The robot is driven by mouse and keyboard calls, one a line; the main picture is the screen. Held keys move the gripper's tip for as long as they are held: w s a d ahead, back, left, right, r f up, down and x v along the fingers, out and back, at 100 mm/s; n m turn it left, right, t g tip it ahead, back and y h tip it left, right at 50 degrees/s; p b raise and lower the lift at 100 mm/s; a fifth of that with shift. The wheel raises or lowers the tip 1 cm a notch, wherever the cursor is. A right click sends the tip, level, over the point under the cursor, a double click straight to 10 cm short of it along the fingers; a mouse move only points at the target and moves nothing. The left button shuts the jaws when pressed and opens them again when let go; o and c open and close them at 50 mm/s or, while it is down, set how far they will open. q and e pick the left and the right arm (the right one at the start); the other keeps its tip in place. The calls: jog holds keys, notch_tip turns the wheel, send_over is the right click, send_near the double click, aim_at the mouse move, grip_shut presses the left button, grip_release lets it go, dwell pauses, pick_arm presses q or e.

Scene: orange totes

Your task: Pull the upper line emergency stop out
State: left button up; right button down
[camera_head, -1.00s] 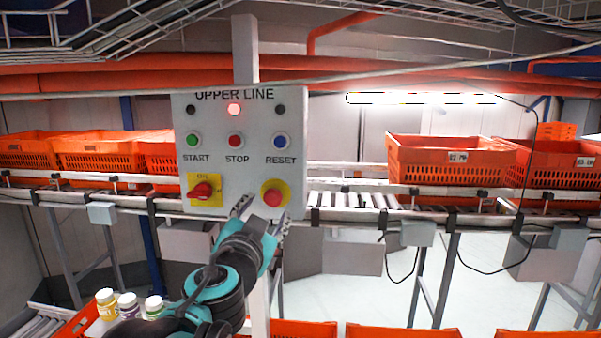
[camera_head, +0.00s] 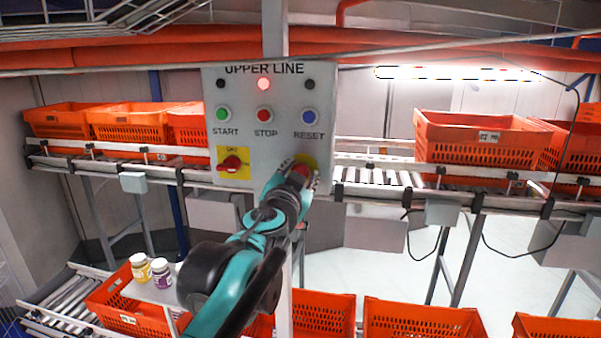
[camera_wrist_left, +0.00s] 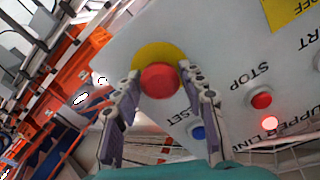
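The upper line panel (camera_head: 290,120) is a white box labelled UPPER LINE. The emergency stop is a red mushroom button (camera_head: 301,171) on a yellow round plate at its lower right. It also shows in the left wrist view as a red button (camera_wrist_left: 159,80). My left gripper (camera_head: 299,178) is at the button and partly covers it in the head view. In the left wrist view its fingers (camera_wrist_left: 159,74) are spread, one on each side of the button, with the tips close to its edge. I cannot tell whether they touch it. My right gripper is not in view.
The panel also has a red STOP button (camera_head: 264,115), a green START button (camera_head: 222,115), a blue RESET button (camera_head: 309,117), a lit red lamp (camera_head: 263,84) and a red rotary switch (camera_head: 232,162). Orange totes (camera_head: 478,140) stand on the conveyor behind.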

pick_arm(q)
grip_shut()
jog(key=shift+s+a, duration=0.15)
jog(key=shift+s, duration=0.45)
jog(key=o, duration=0.7)
grip_release()
jog(key=shift+s, duration=0.15)
jog(key=v, duration=1.2)
jog(key=shift+s, duration=0.1)
